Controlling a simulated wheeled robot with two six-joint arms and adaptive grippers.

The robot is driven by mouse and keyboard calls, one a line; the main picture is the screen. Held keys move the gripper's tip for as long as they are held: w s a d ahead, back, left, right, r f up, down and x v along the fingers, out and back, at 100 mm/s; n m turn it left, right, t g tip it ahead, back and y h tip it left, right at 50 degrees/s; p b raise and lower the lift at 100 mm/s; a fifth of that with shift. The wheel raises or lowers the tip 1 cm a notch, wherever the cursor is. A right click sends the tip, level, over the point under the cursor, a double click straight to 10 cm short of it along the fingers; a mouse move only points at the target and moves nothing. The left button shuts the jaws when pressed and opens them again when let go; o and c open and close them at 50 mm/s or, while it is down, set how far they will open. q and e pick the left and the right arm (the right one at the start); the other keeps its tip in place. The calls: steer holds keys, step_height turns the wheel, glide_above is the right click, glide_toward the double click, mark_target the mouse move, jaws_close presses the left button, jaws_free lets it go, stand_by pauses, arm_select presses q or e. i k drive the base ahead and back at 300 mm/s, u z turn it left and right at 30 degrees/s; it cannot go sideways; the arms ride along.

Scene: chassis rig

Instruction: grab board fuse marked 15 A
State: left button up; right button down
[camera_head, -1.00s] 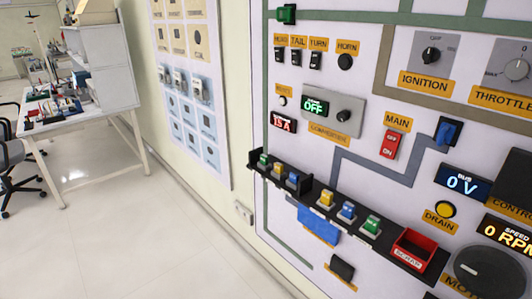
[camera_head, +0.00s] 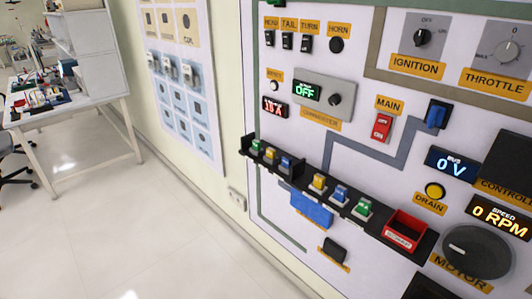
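A black rail (camera_head: 300,188) on the wall panel holds small coloured fuses. Its left part has a green fuse (camera_head: 255,146), a yellow fuse (camera_head: 270,153) and a blue fuse (camera_head: 286,163). Its right part has a yellow fuse (camera_head: 319,182), a blue fuse (camera_head: 340,194) and a green fuse (camera_head: 363,208). A blue fuse-like piece (camera_head: 436,115) sits in a black holder on the grey trace, right of the MAIN switch. Any fuse markings are too small to read. Neither gripper is in view.
A red bin (camera_head: 405,230) is at the rail's right end. The MAIN switch (camera_head: 382,126), the BUS display (camera_head: 452,163) reading 0 V and the motor knob (camera_head: 477,252) are nearby. A white workbench (camera_head: 75,105) stands at the left; the floor before the panel looks clear.

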mark_target(287, 161)
steer(key=u, duration=0.45)
steer(key=i, duration=0.8)
steer(key=z, duration=2)
